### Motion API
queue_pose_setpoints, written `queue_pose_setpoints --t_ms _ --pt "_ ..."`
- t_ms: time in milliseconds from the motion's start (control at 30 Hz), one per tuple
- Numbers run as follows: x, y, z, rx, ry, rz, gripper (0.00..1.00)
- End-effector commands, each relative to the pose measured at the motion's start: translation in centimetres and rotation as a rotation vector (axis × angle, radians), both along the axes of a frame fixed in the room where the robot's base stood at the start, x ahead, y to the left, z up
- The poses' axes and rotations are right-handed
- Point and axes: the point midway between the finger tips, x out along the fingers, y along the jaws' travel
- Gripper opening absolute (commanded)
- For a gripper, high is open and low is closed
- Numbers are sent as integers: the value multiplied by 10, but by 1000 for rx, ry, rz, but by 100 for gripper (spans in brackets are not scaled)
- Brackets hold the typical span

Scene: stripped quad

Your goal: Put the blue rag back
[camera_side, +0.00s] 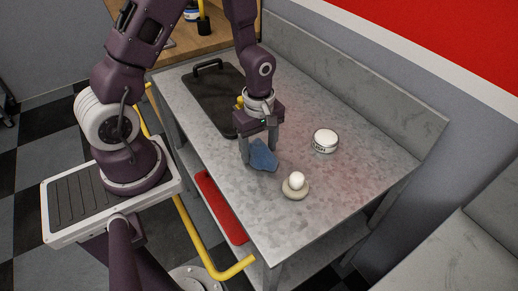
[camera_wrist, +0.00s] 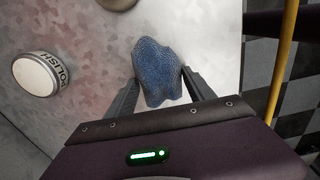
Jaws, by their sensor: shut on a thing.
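The blue rag (camera_side: 263,157) is a crumpled cloth at the grey metal table (camera_side: 215,150). My gripper (camera_side: 259,158) points down over the table with its fingers around the rag. In the wrist view the rag (camera_wrist: 158,72) sits between the two fingertips of my gripper (camera_wrist: 158,85), and both fingers touch its sides. The gripper is shut on the rag. I cannot tell whether the rag's underside touches the table or hangs just above it.
A white tin marked POLISH (camera_side: 325,140) stands right of the rag; it also shows in the wrist view (camera_wrist: 36,74). A white egg-shaped thing (camera_side: 296,180) sits on a round base (camera_side: 294,192) nearby. A black tray with a handle (camera_side: 207,98) lies behind. A red tray (camera_side: 220,208) is below the tabletop.

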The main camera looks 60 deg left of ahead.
Motion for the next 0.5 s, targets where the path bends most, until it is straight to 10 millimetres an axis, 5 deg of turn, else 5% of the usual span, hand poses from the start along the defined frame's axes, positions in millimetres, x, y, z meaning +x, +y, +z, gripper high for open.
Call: queue_pose_setpoints --t_ms 400,433,500 --pt "0 0 -10 0 0 1 24" --pt "0 0 -9 0 -1 1 68" --pt "0 0 -9 0 -1 1 82"
